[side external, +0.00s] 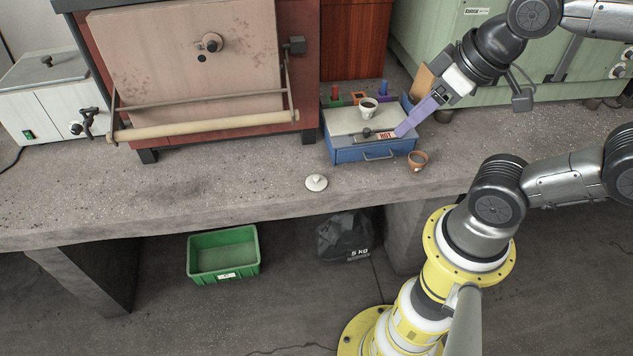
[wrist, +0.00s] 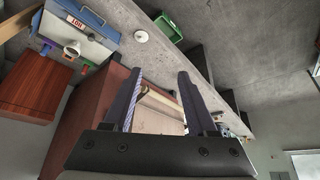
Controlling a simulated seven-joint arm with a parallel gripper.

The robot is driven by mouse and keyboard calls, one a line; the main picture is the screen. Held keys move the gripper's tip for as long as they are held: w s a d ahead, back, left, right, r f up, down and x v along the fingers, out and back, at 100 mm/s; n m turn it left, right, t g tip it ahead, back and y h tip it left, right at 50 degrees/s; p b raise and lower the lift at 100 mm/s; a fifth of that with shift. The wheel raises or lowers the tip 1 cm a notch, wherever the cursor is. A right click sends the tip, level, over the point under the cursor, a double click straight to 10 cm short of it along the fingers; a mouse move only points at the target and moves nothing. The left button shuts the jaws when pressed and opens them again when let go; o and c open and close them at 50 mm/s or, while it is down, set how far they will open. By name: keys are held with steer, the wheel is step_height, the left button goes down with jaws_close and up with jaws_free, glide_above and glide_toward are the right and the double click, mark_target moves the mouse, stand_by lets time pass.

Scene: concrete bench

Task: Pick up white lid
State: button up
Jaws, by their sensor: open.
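The white lid (side external: 316,183) lies on the concrete bench near its front edge, with its small knob up. It also shows in the wrist view (wrist: 141,36), beyond the fingertips and a little left of centre. My gripper (side external: 402,131) has purple fingers and overlaps the right part of the blue box in the side view, well to the right of the lid. In the wrist view its fingers (wrist: 160,76) are spread with nothing between them. My gripper is apart from the lid.
The blue drawer box (side external: 372,155) has a "HOT" sign and a white cup (side external: 368,107) on top. A small brown pot (side external: 418,161) stands right of it. A red-framed kiln (side external: 200,65) stands behind. A green crate (side external: 224,258) sits below. Bench around the lid is clear.

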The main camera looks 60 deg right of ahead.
step_height(320, 180, up, 6)
steer(key=f, duration=0.1)
steer(key=w+d+r+m+g, duration=0.2)
steer(key=w+r+m, duration=0.2)
steer(key=w+m, duration=0.45)
steer(key=m+g+y, duration=0.2)
steer(key=m+g, duration=0.2)
steer(key=m, duration=0.6)
glide_above(317, 177)
steer(key=d, duration=0.1)
step_height(317, 177, down, 39)
steer(key=shift+d+r, duration=0.1)
steer(key=shift+r, duration=0.05)
steer(key=shift+a+f, duration=0.2)
steer(key=shift+f, duration=0.75)
steer(key=shift+a+f, duration=0.15)
steer(key=shift+f, duration=0.75)
steer(key=shift+a+f, duration=0.2)
steer(key=shift+f, duration=0.75)
steer(key=shift+c, duration=0.3)
